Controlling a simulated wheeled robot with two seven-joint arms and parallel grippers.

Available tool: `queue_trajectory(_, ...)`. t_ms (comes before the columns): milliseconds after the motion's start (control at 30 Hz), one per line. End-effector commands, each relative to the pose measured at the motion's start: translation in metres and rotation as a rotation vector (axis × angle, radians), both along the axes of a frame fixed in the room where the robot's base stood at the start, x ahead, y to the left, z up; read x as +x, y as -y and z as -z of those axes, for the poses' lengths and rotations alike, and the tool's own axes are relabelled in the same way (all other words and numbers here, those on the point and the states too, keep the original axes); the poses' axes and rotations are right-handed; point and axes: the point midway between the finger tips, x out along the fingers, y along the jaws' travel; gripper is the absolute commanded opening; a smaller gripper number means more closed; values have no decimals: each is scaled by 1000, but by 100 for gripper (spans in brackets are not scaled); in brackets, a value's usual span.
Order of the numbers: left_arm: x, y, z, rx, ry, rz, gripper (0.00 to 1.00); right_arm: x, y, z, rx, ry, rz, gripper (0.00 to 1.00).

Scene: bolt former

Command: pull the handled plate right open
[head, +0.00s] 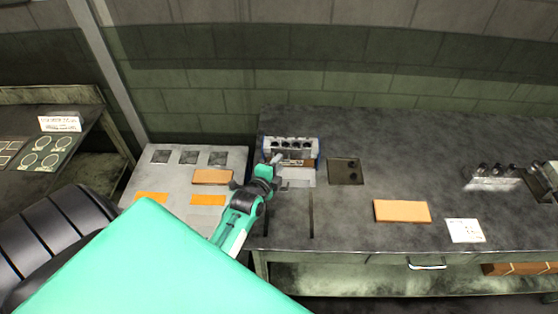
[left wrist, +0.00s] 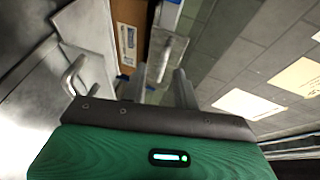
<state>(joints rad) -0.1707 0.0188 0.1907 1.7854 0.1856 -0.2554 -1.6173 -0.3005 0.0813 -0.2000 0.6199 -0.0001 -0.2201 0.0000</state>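The bolt former (head: 290,148), a small block with blue sides and a row of dark round holes, stands at the back left of the dark bench. My left gripper (head: 277,162) is at its front left side. In the left wrist view, a grey plate with a bar-like handle (left wrist: 165,56) lies just beyond and between my two finger tips (left wrist: 162,78). The fingers are apart, and I cannot tell whether they touch the handle. A second, U-shaped metal handle (left wrist: 74,76) shows on a pale metal surface to the left. My right gripper is not in view.
A pale side table (head: 226,162) with orange blocks stands left of the bench. On the bench (head: 350,215) are a dark square plate (head: 345,171), an orange block (head: 402,211), a white card (head: 464,230) and a bolt rack (head: 495,180).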

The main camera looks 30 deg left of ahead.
Motion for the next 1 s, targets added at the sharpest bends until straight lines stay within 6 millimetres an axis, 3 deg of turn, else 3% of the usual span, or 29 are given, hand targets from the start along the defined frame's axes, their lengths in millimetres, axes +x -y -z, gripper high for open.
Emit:
queue_trajectory(167, 11, -2, 2, 0, 1, 0, 30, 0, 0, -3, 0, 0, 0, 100)
queue_trajectory(467, 13, -2, 3, 0, 0, 0, 30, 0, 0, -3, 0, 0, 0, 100)
queue_trajectory(633, 12, -2, 3, 0, 0, 0, 0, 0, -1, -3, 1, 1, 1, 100)
queue_trajectory(867, 11, -1, 3, 0, -1, 0, 0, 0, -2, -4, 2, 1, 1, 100)
queue_trajectory(1000, -3, 8, 2, -1, -5, -1, 0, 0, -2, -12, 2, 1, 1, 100)
